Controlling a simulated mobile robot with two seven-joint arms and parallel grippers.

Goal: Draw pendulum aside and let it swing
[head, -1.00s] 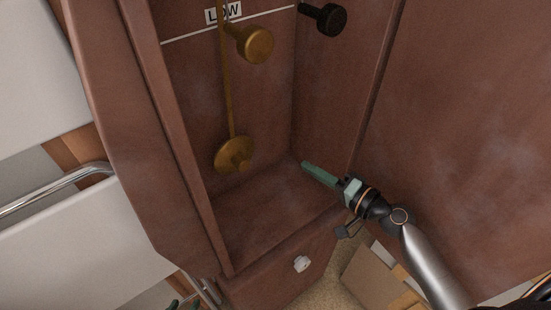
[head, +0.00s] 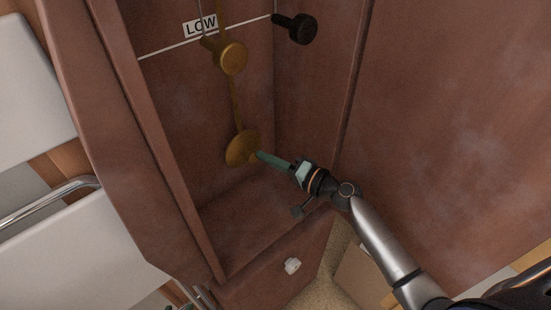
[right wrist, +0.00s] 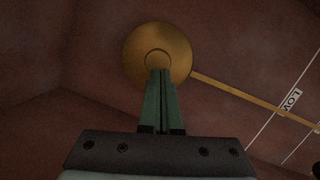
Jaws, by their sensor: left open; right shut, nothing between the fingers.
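The pendulum hangs inside an open brown case, a thin gold rod (head: 236,103) with a round gold bob (head: 237,147). The rod slants, and the bob hangs to the right of its earlier place. My right gripper (head: 260,155) is shut, with nothing between its green fingers. Its tips are at the bob's right side in the head view. In the right wrist view the tips overlap the hub of the bob (right wrist: 170,42); I cannot tell if they touch it. My left gripper (head: 168,307) barely shows at the bottom edge of the head view.
A gold knob (head: 230,58) and a black knob (head: 298,29) stick out above the bob, near a LOW label (head: 201,26) and white line. The case's side walls enclose the pendulum. A white knob (head: 292,266) is on the front below. The case floor is bare.

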